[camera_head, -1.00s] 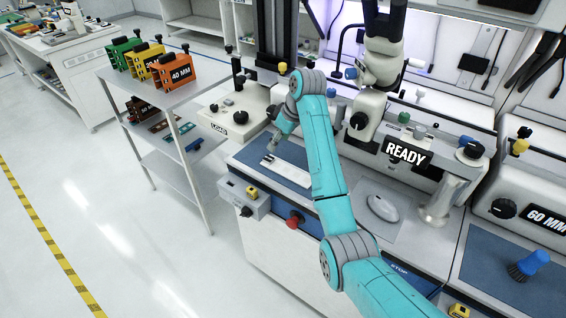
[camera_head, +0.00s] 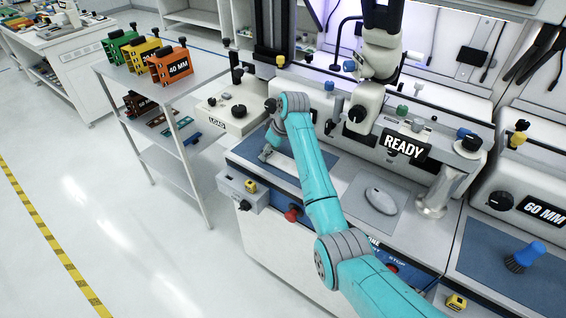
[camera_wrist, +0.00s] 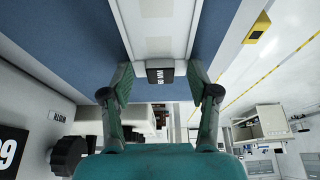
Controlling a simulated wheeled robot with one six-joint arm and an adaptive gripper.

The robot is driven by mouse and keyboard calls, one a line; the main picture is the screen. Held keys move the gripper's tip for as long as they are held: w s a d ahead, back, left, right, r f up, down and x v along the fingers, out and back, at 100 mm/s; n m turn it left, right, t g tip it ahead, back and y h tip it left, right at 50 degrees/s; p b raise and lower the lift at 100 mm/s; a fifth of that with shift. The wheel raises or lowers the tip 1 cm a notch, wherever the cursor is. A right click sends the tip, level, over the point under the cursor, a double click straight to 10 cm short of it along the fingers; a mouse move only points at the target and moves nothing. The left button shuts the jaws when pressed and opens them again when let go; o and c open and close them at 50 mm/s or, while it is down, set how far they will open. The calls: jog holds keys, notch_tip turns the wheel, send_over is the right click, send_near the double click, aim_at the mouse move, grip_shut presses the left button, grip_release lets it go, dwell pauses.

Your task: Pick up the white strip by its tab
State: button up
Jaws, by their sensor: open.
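The white strip (camera_wrist: 160,28) runs up from the middle of the wrist view on a blue mat (camera_wrist: 60,40). Its near end carries a dark tab (camera_wrist: 166,75) with white lettering. My gripper (camera_wrist: 160,78) is open, with one finger on each side of the tab and a gap visible on both sides. In the head view my gripper (camera_head: 265,154) is low over the left part of the blue mat (camera_head: 245,147). The arm hides most of the strip there.
A machine with a READY sign (camera_head: 404,146) stands behind the mat. A LOAD unit (camera_head: 226,112) is at its left. A mouse (camera_head: 381,200) lies to the right. A shelf with coloured holders (camera_head: 170,64) stands farther left, beside open floor.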

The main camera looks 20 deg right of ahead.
grip_shut()
